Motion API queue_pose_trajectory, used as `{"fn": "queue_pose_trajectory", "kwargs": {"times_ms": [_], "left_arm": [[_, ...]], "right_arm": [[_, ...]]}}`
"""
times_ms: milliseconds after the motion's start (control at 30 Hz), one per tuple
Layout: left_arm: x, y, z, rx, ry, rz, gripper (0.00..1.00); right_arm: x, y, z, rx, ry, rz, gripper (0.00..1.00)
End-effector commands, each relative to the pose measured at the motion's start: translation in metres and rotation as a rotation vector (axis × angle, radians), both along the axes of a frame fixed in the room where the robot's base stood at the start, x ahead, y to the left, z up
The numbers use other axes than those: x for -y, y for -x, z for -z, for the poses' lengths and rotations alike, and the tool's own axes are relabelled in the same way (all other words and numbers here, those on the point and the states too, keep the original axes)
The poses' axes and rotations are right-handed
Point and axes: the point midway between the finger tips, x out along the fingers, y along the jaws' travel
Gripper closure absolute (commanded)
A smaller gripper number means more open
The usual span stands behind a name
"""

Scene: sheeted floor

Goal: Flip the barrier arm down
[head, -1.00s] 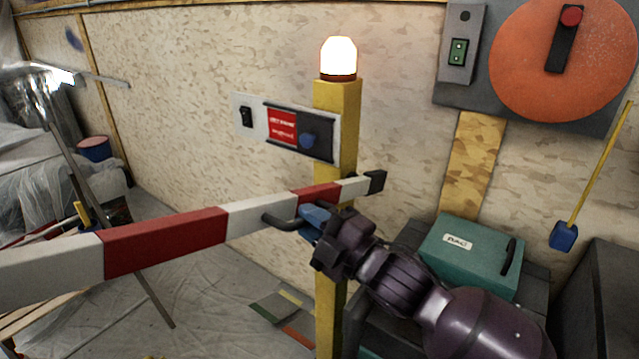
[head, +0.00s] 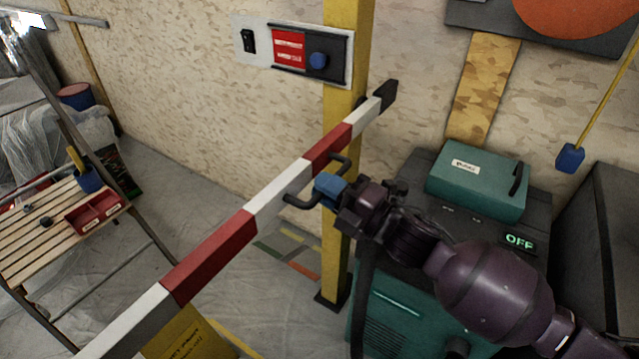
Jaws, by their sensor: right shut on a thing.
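The red and white barrier arm (head: 222,249) runs from its black end at the yellow post (head: 337,225) down toward the lower left, tilted in the picture. A dark handle (head: 297,201) sticks out from its side near the post. My right gripper (head: 326,190), with blue fingertips, is shut on this handle from the right. The fingers cover part of the handle. My left gripper is not in view.
A teal box (head: 476,182) sits on a machine marked OFF at right. A slatted bench (head: 40,235) with a red tray (head: 95,212) stands at left. A yellow sign (head: 188,338) shows below the arm.

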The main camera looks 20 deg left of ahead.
Motion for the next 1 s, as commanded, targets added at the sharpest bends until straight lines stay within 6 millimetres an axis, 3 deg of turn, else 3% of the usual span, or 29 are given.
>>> {"fn": "queue_pose_trajectory", "kwargs": {"times_ms": [467, 500, 633, 1000], "left_arm": [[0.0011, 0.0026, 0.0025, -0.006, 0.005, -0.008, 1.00], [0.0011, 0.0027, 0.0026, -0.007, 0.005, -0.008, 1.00], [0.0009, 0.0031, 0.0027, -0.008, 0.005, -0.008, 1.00], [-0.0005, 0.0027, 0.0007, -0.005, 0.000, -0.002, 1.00]], "right_arm": [[0.0024, -0.0012, 0.0094, 0.012, 0.015, 0.003, 1.00], [0.0024, -0.0011, 0.0098, 0.012, 0.015, 0.003, 0.82], [0.0024, -0.0012, 0.0094, 0.010, 0.015, 0.003, 0.62], [0.0065, -0.0001, 0.0058, 0.012, 0.009, 0.003, 0.62]]}}
